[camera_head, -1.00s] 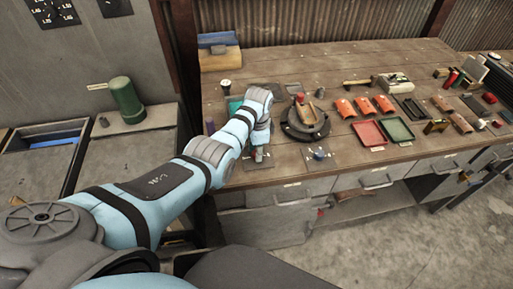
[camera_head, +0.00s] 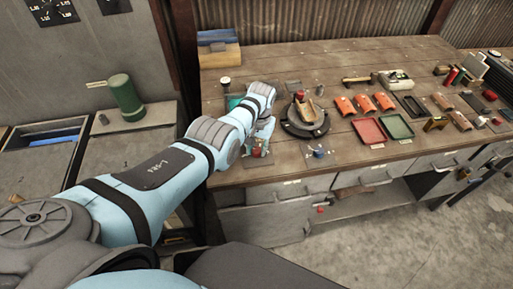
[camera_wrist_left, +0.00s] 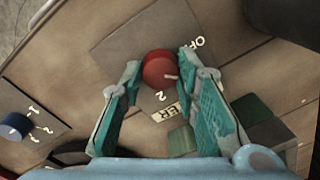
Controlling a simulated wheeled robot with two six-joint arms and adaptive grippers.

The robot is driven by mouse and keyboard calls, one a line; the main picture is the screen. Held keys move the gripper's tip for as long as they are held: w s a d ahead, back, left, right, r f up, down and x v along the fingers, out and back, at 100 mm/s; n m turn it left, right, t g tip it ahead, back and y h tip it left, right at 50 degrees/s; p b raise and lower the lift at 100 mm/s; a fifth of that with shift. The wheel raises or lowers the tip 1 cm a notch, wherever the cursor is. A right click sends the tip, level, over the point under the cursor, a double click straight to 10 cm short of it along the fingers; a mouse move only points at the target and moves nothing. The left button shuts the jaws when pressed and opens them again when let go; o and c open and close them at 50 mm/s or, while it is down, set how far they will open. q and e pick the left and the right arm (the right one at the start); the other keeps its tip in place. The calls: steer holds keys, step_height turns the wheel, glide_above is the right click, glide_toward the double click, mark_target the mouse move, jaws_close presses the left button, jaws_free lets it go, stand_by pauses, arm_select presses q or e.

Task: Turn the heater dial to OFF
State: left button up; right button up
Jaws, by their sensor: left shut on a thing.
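The red heater dial (camera_wrist_left: 158,66) sits on a dark grey plate (camera_wrist_left: 120,45) in the left wrist view. Part of the OFF label (camera_wrist_left: 199,42) shows at the upper right, and a 2 is below the dial. The dial's short white mark points right, between the 2 and the OFF label. My left gripper (camera_wrist_left: 160,74) has its teal fingers on both sides of the dial and is shut on it. In the head view, the left gripper (camera_head: 258,150) is at the bench's front edge, and the dial is mostly hidden. My right gripper is not in view.
A blue dial (camera_wrist_left: 16,126) on its own plate lies to the left in the wrist view; it also shows in the head view (camera_head: 319,153). A dark round fixture (camera_head: 290,126) stands close behind. Red (camera_head: 369,131) and green trays (camera_head: 397,126) lie farther right.

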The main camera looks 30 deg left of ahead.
mark_target(258, 149)
arm_select(q)
steer(key=n+b, duration=0.1)
steer(key=n, duration=0.3)
steer(key=shift+n, duration=0.3)
steer(key=shift+a+n+b, duration=0.1)
steer(key=shift+n+b, duration=0.2)
steer(key=shift+n, duration=1.7)
steer(key=o, duration=1.2)
steer(key=shift+c, duration=0.2)
steer(key=shift+w+r, duration=0.1)
steer(key=shift+r, duration=0.2)
step_height(258, 149, up, 12)
steer(key=shift+d+f, duration=0.2)
steer(key=shift+f, duration=0.05)
